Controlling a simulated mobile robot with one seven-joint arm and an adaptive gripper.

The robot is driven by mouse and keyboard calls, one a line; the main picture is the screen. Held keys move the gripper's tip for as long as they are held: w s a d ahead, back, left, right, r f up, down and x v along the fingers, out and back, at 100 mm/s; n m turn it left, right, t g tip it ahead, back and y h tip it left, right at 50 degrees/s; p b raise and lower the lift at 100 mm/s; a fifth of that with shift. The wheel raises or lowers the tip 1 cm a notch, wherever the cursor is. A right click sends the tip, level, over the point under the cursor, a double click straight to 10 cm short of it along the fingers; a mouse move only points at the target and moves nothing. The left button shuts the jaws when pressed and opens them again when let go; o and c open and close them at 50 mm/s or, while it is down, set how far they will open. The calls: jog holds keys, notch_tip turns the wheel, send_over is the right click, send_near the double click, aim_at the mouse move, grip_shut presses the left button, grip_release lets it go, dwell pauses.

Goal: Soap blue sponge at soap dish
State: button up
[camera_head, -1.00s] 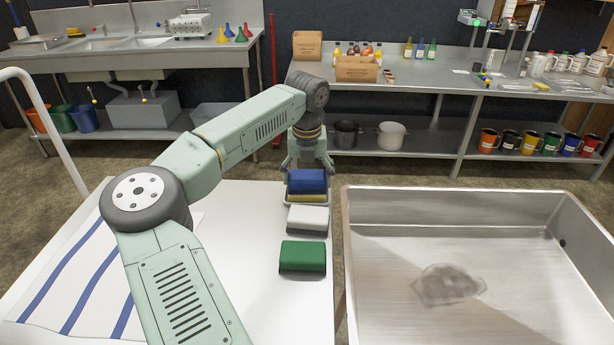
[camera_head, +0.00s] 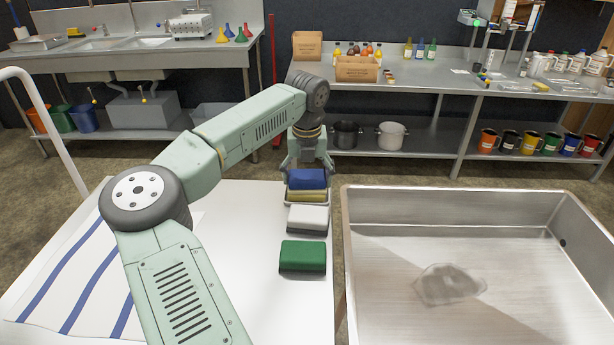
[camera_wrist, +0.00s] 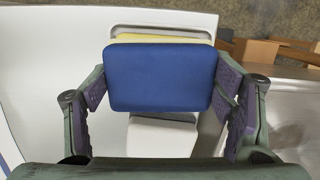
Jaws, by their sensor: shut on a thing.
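The blue sponge (camera_head: 307,179) is between the fingers of my gripper (camera_head: 307,169), which is shut on its two ends. In the wrist view the blue sponge (camera_wrist: 160,78) fills the space between the purple finger pads. A yellow block (camera_head: 306,196), seemingly the soap, shows directly below it in a pale soap dish (camera_head: 291,203). In the wrist view a strip of the yellow block (camera_wrist: 165,39) shows beyond the sponge's far edge. Whether sponge and yellow block touch is not clear. The rest of the block is hidden under the sponge.
A white sponge (camera_head: 307,216) and a green sponge (camera_head: 302,256) lie in front of the dish on the white table (camera_head: 240,255). A striped cloth (camera_head: 70,275) lies at left. A large metal pan (camera_head: 520,250) stands right of the table.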

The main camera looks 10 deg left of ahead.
aim_at(307, 175)
jog(key=shift+r+p, duration=2.05)
jog(key=shift+r, duration=1.45)
jog(key=shift+f, duration=0.1)
jog(key=shift+f+b, duration=2.05)
jog(key=shift+f, duration=1.45)
